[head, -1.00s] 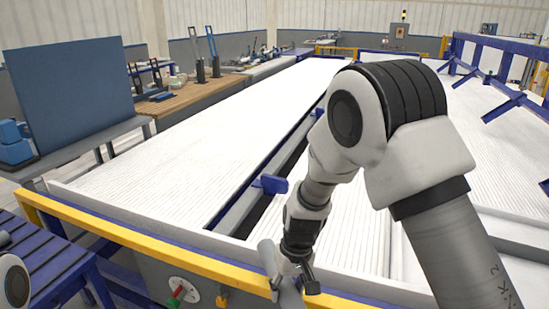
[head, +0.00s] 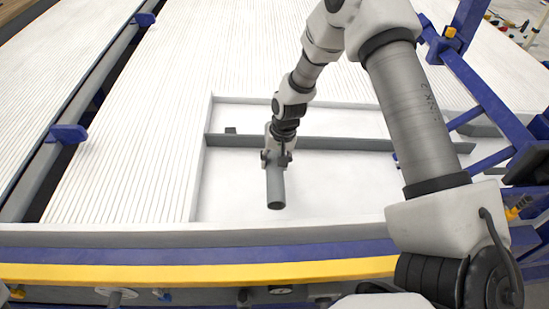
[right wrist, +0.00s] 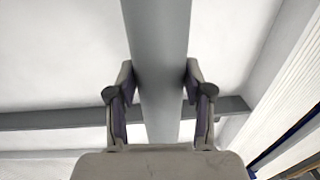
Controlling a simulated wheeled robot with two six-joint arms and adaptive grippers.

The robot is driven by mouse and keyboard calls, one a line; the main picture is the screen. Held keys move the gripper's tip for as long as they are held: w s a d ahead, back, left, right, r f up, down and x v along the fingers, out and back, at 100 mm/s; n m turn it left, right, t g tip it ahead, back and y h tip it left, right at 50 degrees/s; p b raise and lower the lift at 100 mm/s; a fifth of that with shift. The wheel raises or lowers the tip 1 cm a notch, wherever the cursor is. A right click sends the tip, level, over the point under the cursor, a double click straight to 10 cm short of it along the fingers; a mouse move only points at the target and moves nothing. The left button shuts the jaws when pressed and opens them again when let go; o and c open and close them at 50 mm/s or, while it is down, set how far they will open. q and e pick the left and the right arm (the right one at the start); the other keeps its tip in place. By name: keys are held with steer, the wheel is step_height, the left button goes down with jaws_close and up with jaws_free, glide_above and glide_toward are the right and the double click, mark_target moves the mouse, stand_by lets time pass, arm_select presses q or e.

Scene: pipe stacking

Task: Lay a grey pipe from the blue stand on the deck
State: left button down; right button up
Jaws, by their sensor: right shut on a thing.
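My right gripper (head: 277,158) is shut on a grey pipe (head: 275,192), above the flat white framed part of the deck (head: 335,204). The pipe's near open end points toward the front edge. In the right wrist view, the pipe (right wrist: 162,45) runs up between the two fingers of my right gripper (right wrist: 159,75), which are on either side of it. I cannot tell how high the pipe is above the deck.
A grey bar (head: 345,143) crosses the framed area behind the pipe, and it also shows in the right wrist view (right wrist: 50,119). Blue posts and braces (head: 480,75) stand at the right. A yellow rail (head: 180,273) runs along the front. The ribbed deck at left is clear.

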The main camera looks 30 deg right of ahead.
step_height(320, 180, down, 10)
steer(key=b, duration=0.7)
steer(key=shift+w+d+f, duration=0.15)
steer(key=shift+d+f+b, duration=0.1)
steer(key=shift+f+b, duration=0.2)
steer(key=shift+b, duration=0.1)
steer(key=shift+r, duration=0.1)
steer(key=o, duration=1.4)
steer(key=shift+c, duration=0.2)
steer(key=r, duration=0.4)
steer(key=d+r, duration=0.1)
steer(key=r, duration=0.3)
steer(key=s+r, duration=0.1)
steer(key=r, duration=0.3)
steer(key=shift+d, duration=0.25)
